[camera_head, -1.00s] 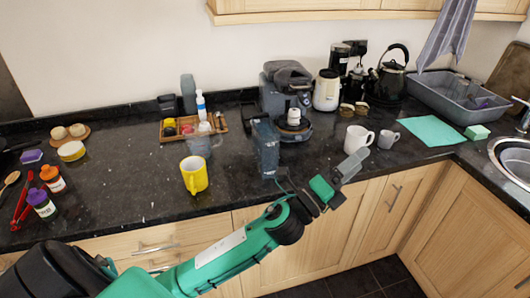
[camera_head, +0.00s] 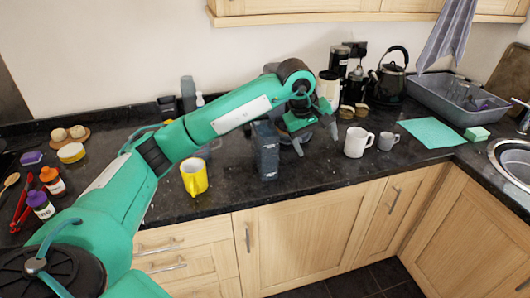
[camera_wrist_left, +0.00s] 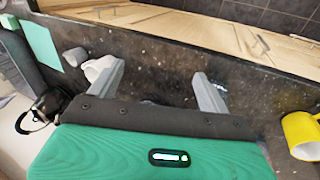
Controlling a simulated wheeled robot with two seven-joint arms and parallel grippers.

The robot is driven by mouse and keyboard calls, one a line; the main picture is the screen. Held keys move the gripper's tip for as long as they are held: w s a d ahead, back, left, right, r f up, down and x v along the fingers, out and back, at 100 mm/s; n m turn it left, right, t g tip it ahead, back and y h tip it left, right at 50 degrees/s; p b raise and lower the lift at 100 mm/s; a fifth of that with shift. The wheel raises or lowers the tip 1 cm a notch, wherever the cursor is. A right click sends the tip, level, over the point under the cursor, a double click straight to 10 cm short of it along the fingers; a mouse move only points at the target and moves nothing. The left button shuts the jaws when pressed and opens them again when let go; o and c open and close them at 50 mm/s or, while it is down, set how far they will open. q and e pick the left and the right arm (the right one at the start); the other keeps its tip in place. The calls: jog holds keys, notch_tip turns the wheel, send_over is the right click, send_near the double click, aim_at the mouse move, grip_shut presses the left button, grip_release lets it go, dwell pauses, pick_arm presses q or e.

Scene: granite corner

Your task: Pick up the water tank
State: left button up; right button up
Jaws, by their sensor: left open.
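The water tank (camera_head: 266,158), a tall dark grey container, stands upright on the black counter near its front edge, left of the middle cupboards. My left gripper (camera_head: 316,138) is open and empty, pointing down just right of the tank and apart from it. In the left wrist view its two grey fingers (camera_wrist_left: 160,90) are spread with speckled counter between them. I cannot make out the tank in that view. My right gripper is not in view.
A yellow mug (camera_head: 194,177) stands left of the tank. A white mug (camera_head: 356,142) and a smaller grey mug (camera_head: 388,140) stand to the right. My left arm hides much of the coffee machine and wooden tray behind.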

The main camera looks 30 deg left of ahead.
aim_at(265, 147)
pick_arm(q)
jog(key=a+r+y, duration=0.3)
jog(key=a, duration=0.4)
jog(key=a+r+y, duration=0.3)
jog(key=a+r, duration=0.1)
jog(key=a, duration=0.3)
jog(key=s+p+x, duration=0.1)
jog(key=p+x, duration=0.3)
jog(key=x, duration=0.9)
jog(key=shift+f+n+g, duration=0.3)
jog(key=shift+f+g, duration=0.1)
jog(key=shift+f, duration=0.1)
jog(key=shift+s+f, duration=0.15)
jog(key=shift+f, duration=0.1)
jog(key=shift+c, duration=0.4)
grip_shut()
jog(key=shift+r, duration=0.1)
